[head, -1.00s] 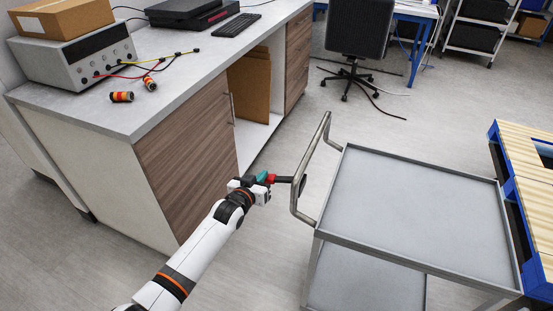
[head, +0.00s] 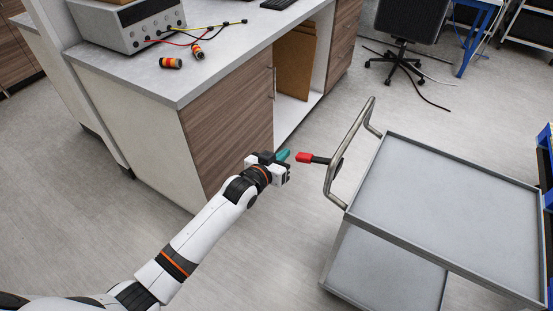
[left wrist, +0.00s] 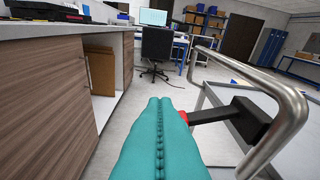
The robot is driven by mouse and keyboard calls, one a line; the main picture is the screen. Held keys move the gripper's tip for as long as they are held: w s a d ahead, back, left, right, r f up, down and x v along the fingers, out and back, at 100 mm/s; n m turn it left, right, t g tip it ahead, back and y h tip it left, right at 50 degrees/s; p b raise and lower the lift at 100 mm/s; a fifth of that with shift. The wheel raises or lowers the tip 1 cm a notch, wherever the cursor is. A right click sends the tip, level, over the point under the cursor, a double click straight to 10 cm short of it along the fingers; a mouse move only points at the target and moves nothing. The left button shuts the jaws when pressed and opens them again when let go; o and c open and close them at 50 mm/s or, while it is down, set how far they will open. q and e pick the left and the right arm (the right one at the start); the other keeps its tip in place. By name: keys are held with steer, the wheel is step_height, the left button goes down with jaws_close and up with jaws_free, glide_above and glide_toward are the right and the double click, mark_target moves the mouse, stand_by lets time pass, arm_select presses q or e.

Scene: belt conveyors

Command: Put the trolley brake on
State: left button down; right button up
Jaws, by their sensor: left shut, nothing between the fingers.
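The trolley (head: 440,185) is a grey metal cart with two shelves and a tubular push handle (head: 330,180) on its left side. A black lever with a red tip (head: 304,157) sticks out to the left at the handle, roughly level. My left gripper (head: 285,155) has teal fingers, shut and empty, just left of the red tip with a small gap in the head view. In the left wrist view the shut fingers (left wrist: 160,120) fill the lower middle, and the red tip (left wrist: 203,115) shows right beside them, with the handle (left wrist: 285,105) further right. My right gripper is not seen.
A workbench (head: 225,130) with wooden doors stands left of the trolley, carrying a grey instrument (head: 130,25), leads and two small striped parts. An office chair (head: 405,35) stands behind. Blue-framed racks edge the right side. The floor between bench and trolley is clear.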

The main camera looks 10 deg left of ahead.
arm_select(q)
steer(key=shift+v, duration=1.55)
steer(key=shift+w+a, duration=0.1)
steer(key=shift+a, duration=0.05)
steer(key=s+a+f+g+y, duration=0.1)
steer(key=s+a+f+g, duration=0.3)
steer(key=f, duration=0.6)
steer(key=s+a+f+n+y, duration=0.1)
steer(key=s+f, duration=0.5)
steer(key=f, duration=0.4)
steer(key=s+a+f+g+y, duration=0.25)
steer(key=s+f, duration=0.25)
steer(key=f, duration=0.5)
steer(key=s+a+f+g, duration=0.1)
steer(key=s+f, duration=0.4)
steer(key=s, duration=0.7)
steer(key=s+a+f+g, duration=0.2)
steer(key=s+f, duration=0.4)
steer(key=s, duration=0.6)
steer(key=s+a+f+g, duration=0.1)
steer(key=s+f+g, duration=0.2)
steer(key=s, duration=0.9)
step_height(320, 180, down, 3)
steer(key=shift+s+a+f+m+g+y, duration=0.2)
steer(key=shift+s+m+g+y, duration=0.15)
steer(key=shift+y, duration=0.1)
